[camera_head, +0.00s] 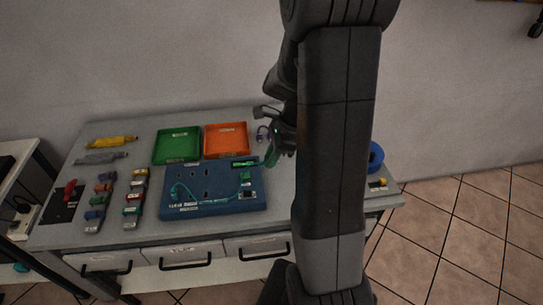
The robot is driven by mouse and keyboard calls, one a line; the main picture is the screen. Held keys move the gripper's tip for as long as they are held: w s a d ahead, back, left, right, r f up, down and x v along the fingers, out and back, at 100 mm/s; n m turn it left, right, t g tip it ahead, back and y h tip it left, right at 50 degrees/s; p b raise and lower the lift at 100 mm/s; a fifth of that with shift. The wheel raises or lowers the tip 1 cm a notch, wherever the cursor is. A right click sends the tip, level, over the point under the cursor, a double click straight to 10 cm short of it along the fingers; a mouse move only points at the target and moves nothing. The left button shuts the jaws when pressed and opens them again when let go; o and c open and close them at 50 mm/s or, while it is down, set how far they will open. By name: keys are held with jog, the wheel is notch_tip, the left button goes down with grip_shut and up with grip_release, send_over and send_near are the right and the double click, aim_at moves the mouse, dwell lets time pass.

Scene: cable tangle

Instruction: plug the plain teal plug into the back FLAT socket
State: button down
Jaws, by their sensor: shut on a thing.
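The blue socket board (217,207) lies on the table and has dark slots, white labels and a green-labelled part at its back right. A thin teal cable (181,189) curves over its left part. My gripper (272,146) is just right of the board's back right corner, partly hidden by my arm. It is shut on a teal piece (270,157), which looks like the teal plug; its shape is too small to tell. Which slot is the back FLAT socket cannot be read.
A green tray (177,159) and an orange tray (226,153) stand behind the board. Several coloured blocks (133,202) are in rows at left, near yellow (111,142) and grey (101,157) tools. A blue ring (376,156) is at right. My arm hides the table's right part.

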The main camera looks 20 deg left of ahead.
aim_at(275, 165)
jog(key=shift+r+p, duration=1.7)
jog(key=shift+r, duration=0.4)
jog(key=f+b, duration=0.5)
jog(key=d+f+b, duration=0.1)
jog(key=f+b, duration=0.2)
jog(key=shift+w, duration=0.3)
notch_tip(275, 165, down, 10)
jog(key=shift+r, duration=0.1)
jog(key=c, duration=1.7)
grip_release()
jog(key=shift+f, duration=0.2)
jog(key=o, duration=0.4)
jog(key=shift+r, duration=0.15)
